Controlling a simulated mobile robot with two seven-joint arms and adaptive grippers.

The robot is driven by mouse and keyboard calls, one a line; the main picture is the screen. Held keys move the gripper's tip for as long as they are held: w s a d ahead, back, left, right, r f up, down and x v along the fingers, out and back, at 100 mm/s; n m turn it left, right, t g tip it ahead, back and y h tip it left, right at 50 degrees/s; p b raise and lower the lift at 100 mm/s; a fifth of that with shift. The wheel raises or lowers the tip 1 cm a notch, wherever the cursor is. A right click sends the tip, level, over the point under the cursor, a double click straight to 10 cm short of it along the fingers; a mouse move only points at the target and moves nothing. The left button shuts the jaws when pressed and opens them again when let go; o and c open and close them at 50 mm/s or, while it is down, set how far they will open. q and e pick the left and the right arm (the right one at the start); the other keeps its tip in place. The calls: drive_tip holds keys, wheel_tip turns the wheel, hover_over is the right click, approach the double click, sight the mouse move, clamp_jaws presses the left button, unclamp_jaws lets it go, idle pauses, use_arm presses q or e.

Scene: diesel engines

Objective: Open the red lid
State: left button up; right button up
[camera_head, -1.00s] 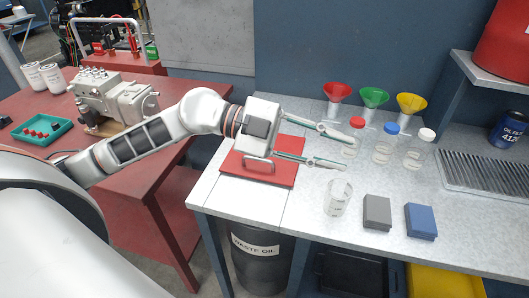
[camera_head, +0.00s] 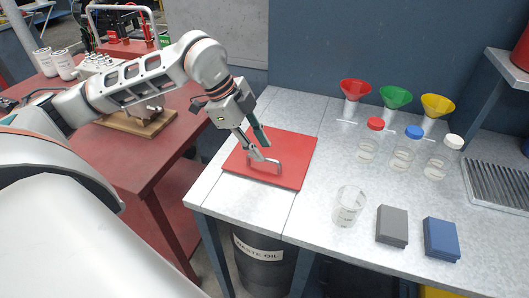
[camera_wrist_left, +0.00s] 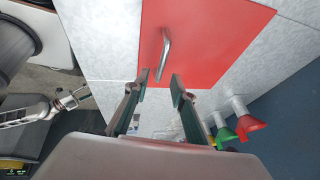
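The red lid (camera_head: 298,150) is a flat square panel lying flat in the bench top, with a metal loop handle (camera_head: 270,162) near its front left. My left gripper (camera_head: 261,150) points down over the lid, close to the handle. Whether a finger touches the handle, I cannot tell. My right gripper (camera_wrist_left: 72,98) shows small at the left of the left wrist view, away from the lid; its fingers are unclear.
A waste oil drum (camera_head: 262,260) stands under the lid. To the right are a glass beaker (camera_head: 348,207), grey (camera_head: 391,226) and blue (camera_head: 441,238) blocks, capped bottles (camera_head: 405,150) and coloured funnels (camera_head: 396,96). A red table (camera_head: 150,160) stands at the left.

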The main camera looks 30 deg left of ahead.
use_arm(q)
drive_tip(key=shift+x, duration=1.5)
clamp_jaws()
